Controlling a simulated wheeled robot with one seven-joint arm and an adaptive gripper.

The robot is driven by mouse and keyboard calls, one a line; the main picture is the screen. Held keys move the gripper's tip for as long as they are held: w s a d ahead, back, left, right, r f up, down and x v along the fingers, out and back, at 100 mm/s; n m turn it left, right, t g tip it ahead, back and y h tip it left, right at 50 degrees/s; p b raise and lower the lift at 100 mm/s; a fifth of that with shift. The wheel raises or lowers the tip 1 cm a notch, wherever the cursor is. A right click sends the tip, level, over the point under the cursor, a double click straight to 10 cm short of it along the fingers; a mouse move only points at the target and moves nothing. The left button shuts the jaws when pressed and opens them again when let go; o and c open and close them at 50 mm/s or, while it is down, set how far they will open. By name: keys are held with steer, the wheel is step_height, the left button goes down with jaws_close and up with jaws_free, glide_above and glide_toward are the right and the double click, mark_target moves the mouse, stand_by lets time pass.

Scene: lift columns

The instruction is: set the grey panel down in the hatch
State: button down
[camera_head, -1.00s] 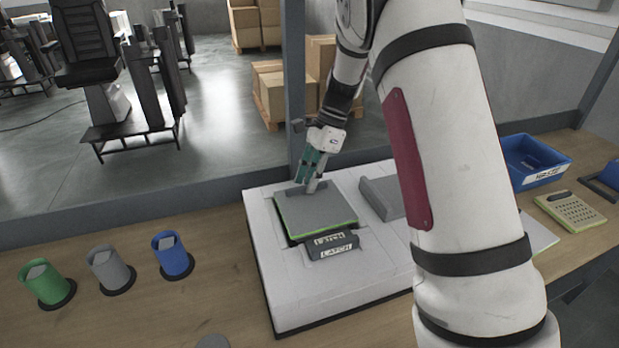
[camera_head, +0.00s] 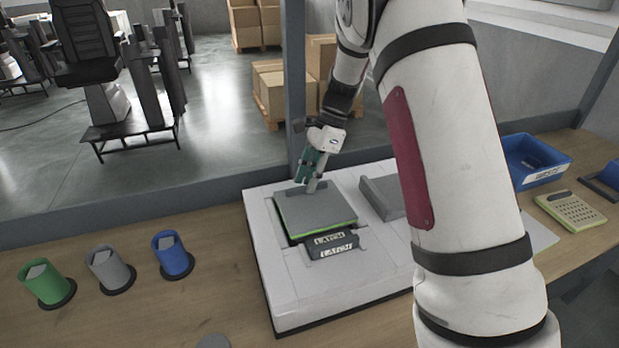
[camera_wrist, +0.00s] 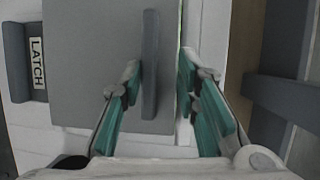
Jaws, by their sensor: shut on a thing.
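The grey panel (camera_head: 312,213) is a flat square plate with a green edge and an upright dark grey handle. It lies over the hatch in the white housing (camera_head: 290,300), covering most of the opening. A dark strip shows along its left and front edges; I cannot tell whether it rests on the rim. My gripper (camera_head: 309,185) is at the panel's far edge, shut on the handle. In the wrist view, the fingers (camera_wrist: 160,78) stand either side of the handle (camera_wrist: 150,64). A dark latch (camera_head: 332,244) labelled LATCH sits at the panel's front.
A second grey raised part (camera_head: 383,197) stands on the housing to the right. Green, grey and blue cups (camera_head: 173,255) stand on the bench at left. A grey post (camera_head: 294,90) rises behind my gripper.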

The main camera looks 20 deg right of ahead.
steer(key=shift+f, duration=0.5)
stand_by(0.9)
steer(key=c, duration=1.2)
jaws_free()
steer(key=shift+o, duration=0.2)
steer(key=shift+r+p, duration=0.7)
steer(key=shift+r, duration=2.8)
